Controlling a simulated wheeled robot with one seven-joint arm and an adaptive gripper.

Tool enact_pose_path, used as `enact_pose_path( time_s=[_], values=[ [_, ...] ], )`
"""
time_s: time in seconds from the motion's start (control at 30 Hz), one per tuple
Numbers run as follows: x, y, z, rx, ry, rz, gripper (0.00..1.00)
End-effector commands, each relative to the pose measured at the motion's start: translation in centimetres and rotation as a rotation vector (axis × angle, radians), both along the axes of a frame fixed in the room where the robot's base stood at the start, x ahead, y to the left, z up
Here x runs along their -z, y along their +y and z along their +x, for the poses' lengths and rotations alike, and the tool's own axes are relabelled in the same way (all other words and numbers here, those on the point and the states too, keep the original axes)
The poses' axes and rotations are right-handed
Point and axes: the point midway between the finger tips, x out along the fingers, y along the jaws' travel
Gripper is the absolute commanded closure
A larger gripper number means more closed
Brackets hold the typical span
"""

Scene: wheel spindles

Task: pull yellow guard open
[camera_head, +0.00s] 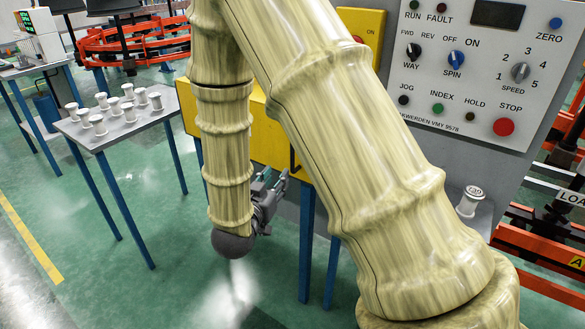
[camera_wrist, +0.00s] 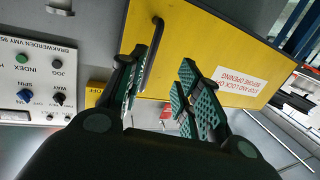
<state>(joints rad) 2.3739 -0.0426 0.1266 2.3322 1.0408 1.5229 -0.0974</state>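The yellow guard (camera_wrist: 205,45) is a flat panel filling the upper middle of the wrist view, with a white label in red print and a black bar handle (camera_wrist: 153,50). In the head view the guard (camera_head: 270,143) is partly hidden behind my arm. My gripper (camera_wrist: 162,62) is open, with green-padded fingers pointing at the panel. The handle lies between the fingers in the picture, close to the left one; I cannot tell whether they touch. In the head view my gripper (camera_head: 272,192) is in front of the guard's lower part, partly covered by my wrist.
A grey control panel (camera_head: 470,70) with knobs and buttons is at the right. A white spindle (camera_head: 470,201) stands on a grey ledge below it. A table (camera_head: 130,128) with several white spindles is at the left. Green floor between is clear.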

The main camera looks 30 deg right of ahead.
Motion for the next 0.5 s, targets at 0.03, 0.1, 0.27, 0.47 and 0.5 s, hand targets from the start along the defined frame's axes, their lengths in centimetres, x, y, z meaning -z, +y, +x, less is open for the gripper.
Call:
enact_pose_path(
  time_s=[0.03, 0.1, 0.27, 0.47, 0.5],
  values=[
    [-0.4, -0.1, 0.0, 0.022, -0.027, -0.014, 0.66],
    [-1.3, -0.3, -0.2, 0.046, -0.052, -0.030, 0.66],
    [-2.3, -0.7, -0.1, 0.068, -0.073, -0.043, 0.66],
    [-2.3, -2.7, 1.1, 0.069, -0.074, -0.042, 0.66],
    [-2.3, -3.2, 1.5, 0.069, -0.074, -0.041, 0.66]
  ],
)
